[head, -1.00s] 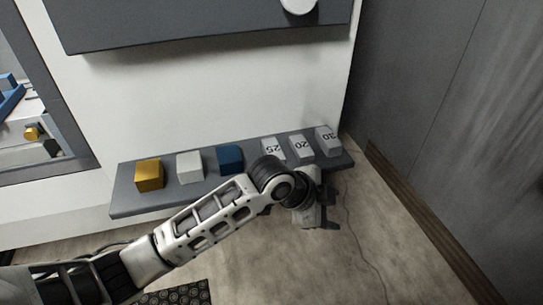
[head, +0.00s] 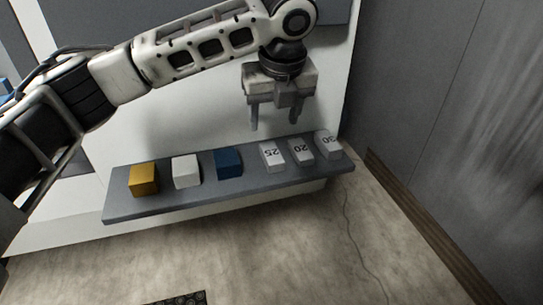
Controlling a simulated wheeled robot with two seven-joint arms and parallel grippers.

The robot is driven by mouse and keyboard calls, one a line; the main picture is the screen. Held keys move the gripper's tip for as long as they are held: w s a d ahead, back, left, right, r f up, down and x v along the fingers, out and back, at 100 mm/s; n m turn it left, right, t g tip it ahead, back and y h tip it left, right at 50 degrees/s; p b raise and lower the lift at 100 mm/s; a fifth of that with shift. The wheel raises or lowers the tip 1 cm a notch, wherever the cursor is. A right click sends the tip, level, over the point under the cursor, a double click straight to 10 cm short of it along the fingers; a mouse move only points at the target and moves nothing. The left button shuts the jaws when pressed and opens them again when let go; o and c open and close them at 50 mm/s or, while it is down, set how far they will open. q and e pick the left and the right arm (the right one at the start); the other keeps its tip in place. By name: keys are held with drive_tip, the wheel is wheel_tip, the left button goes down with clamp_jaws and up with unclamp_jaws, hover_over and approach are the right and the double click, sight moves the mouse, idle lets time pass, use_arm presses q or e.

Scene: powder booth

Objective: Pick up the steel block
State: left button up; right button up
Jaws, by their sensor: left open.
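Several blocks stand in a row on a grey shelf (head: 120,210). From the left they are a yellow block (head: 143,180), a white block (head: 186,171) and a blue block (head: 229,162). Then come three pale grey blocks marked 25 (head: 272,156), 20 (head: 301,151) and 30 (head: 328,145); I cannot tell which block is steel. My left gripper (head: 268,121) points down, open and empty, above the shelf and near the block marked 25 in the picture. My right gripper is not in view.
A white wall (head: 180,120) rises behind the shelf. A grey wall panel (head: 440,110) with a brown strip (head: 430,220) at its foot stands on the right. The concrete floor (head: 250,250) in front is bare except for a dark mat (head: 175,298) at the bottom.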

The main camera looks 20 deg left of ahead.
use_arm(q)
hover_over(272, 152)
drive_tip(key=s, duration=0.2)
drive_tip(key=f, duration=0.5)
drive_tip(key=shift+s+d+f, duration=0.15)
drive_tip(key=shift+s+d, duration=0.05)
drive_tip(key=shift+d, duration=0.2)
drive_tip(key=shift+w+p+x, duration=0.2)
drive_tip(key=shift+x, duration=1.2)
drive_tip(key=shift+w+p+x, duration=0.15)
drive_tip(key=shift+w+x, duration=0.05)
drive_tip(key=shift+x, duration=1.15)
drive_tip(key=shift+d, duration=0.15)
clamp_jaws()
